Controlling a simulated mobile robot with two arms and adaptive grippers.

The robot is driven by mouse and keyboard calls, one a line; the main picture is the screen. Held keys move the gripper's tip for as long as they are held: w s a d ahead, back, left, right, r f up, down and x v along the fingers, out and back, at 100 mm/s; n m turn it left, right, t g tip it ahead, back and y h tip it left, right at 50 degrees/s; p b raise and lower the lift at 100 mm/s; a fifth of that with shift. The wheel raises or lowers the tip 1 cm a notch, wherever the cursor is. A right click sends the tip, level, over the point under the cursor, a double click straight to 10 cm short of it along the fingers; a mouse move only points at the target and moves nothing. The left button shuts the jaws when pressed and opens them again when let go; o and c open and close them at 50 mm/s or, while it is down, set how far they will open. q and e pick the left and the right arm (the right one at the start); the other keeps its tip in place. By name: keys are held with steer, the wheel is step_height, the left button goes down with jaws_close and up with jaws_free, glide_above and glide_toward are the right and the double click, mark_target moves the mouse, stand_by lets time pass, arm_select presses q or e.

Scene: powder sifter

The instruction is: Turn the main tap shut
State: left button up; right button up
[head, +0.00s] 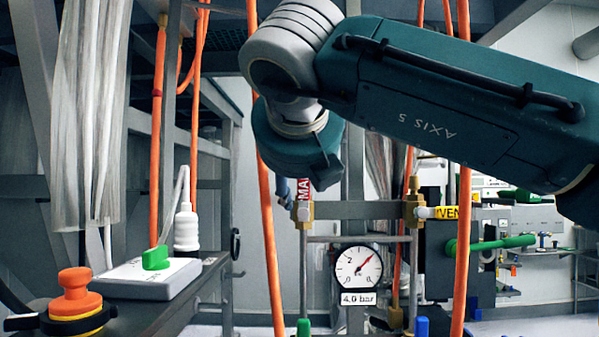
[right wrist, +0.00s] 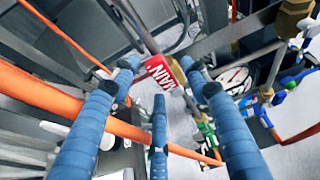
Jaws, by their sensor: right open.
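The main tap has a red lever marked MAIN (head: 303,188), standing upright above a brass body (head: 303,211) in line with the vertical pipe below. The red lever also shows in the right wrist view (right wrist: 165,73). My right gripper (head: 291,190) is just at the lever; in the head view my wrist hides the lever's top. In the right wrist view my right gripper (right wrist: 160,84) is open, its blue fingers spread on both sides of the lever. I cannot tell whether any finger touches it. My left gripper is not in view.
A gauge (head: 358,268) labelled 4.0 bar hangs between the pipes. Orange hoses (head: 267,215) run close by.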

jaws_close()
stand_by(0.3)
